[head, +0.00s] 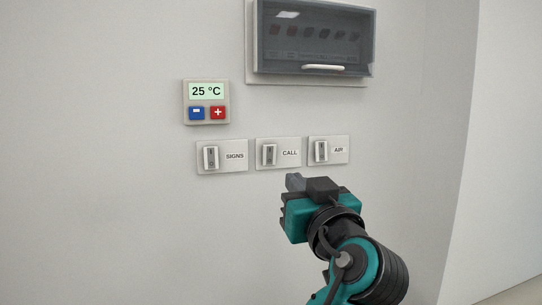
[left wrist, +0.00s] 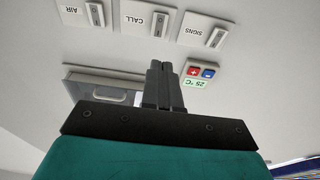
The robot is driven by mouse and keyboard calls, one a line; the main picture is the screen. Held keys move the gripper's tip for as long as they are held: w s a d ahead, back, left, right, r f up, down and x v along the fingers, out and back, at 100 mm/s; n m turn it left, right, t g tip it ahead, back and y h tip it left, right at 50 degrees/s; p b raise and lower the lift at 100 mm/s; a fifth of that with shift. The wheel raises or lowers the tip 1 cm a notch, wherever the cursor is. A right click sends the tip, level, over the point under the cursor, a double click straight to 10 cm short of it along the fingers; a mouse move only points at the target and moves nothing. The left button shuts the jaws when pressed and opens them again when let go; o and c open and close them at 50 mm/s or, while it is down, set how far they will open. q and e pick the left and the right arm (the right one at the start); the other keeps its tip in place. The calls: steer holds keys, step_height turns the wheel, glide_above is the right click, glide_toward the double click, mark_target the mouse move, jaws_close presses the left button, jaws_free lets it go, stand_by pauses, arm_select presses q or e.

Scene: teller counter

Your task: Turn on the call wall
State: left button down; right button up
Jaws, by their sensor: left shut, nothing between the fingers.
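The call wall switch (head: 291,153) is a light plate labelled CALL with a grey rocker at its left end. It is the middle one of three switches on the wall, and I cannot tell which way its rocker is set. It also shows upside down in the left wrist view (left wrist: 134,20). My left gripper (head: 293,182) is just below the CALL plate in the head view, apart from it as far as I can tell. Its fingers are together and empty in the left wrist view (left wrist: 160,68). My right gripper is not in view.
The SIGNS switch (head: 235,157) is left of CALL and the AIR switch (head: 339,150) right of it, both close by. A thermostat (head: 206,102) reading 25 °C is above SIGNS. A dark-windowed breaker box (head: 315,45) with a handle is above. The wall at left is bare.

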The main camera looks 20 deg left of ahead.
mark_target(268, 148)
arm_select(q)
steer(key=p+x, duration=0.3)
steer(key=x, duration=0.9)
steer(key=shift+w+a+r, duration=0.15)
steer(key=shift+w+a, duration=0.4)
steer(key=shift+w, duration=0.2)
steer(key=shift+w+a+b, duration=0.15)
steer(key=shift+b, duration=0.3)
steer(key=shift+r, duration=0.35)
